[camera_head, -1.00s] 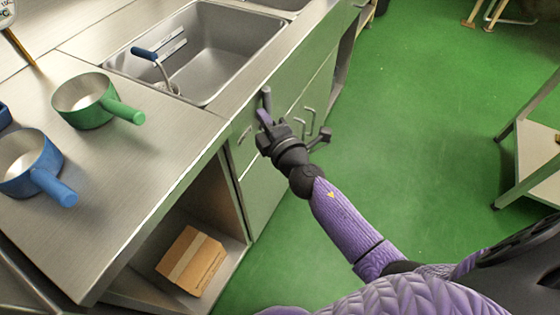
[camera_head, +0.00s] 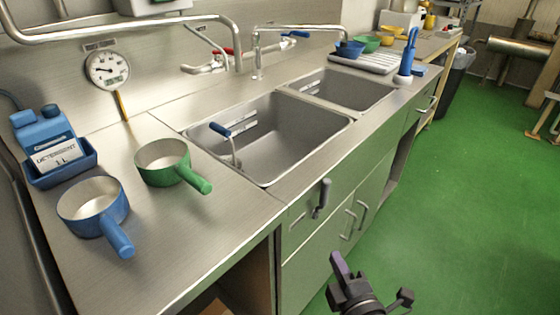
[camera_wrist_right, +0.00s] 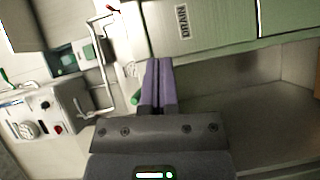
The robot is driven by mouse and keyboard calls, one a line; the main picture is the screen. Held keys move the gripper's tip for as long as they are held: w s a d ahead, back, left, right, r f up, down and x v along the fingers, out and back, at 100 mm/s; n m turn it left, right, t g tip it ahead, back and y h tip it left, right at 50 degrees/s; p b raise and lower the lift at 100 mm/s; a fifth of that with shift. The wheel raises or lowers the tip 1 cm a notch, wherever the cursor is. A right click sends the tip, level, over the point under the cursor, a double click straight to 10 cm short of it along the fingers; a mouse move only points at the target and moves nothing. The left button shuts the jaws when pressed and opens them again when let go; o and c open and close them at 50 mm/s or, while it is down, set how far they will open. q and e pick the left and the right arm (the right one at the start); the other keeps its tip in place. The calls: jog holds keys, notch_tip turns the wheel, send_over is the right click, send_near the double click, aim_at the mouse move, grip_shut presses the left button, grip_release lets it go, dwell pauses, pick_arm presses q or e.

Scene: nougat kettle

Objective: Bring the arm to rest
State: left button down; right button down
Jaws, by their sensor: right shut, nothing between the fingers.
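My right gripper (camera_head: 340,268) shows at the bottom of the head view, in front of the cabinet doors below the sink. Its purple fingers are closed together with nothing between them. The closed fingers (camera_wrist_right: 158,86) also show in the right wrist view, in front of the cabinet front with a "DRAIN" label. The gripper is apart from the dark lever handle (camera_head: 322,198) on the cabinet front. Most of my right arm is out of the head view. My left gripper does not show.
A green pan (camera_head: 164,160) and a blue pan (camera_head: 92,206) stand on the steel counter at left, beside a detergent bottle (camera_head: 45,140) in a blue holder.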

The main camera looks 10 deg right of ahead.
jog(key=s+d+f+m+g+h, duration=0.1)
jog(key=s+f+m+g, duration=0.4)
jog(key=f, duration=0.6)
jog(key=s+d+f+m+g+h, duration=0.1)
jog(key=s+f+m+g, duration=0.15)
jog(key=s+f, duration=0.7)
jog(key=s+d+f+m+g, duration=0.1)
jog(key=s+f+m+g, duration=0.2)
jog(key=s, duration=0.9)
jog(key=s+d+f+m+g, duration=0.1)
jog(key=s+f+m+g, duration=0.3)
jog(key=s+f+g, duration=0.3)
jog(key=s+f, duration=0.2)
jog(key=s, duration=0.3)
jog(key=shift+d+f, duration=0.2)
jog(key=shift+d, duration=0.2)
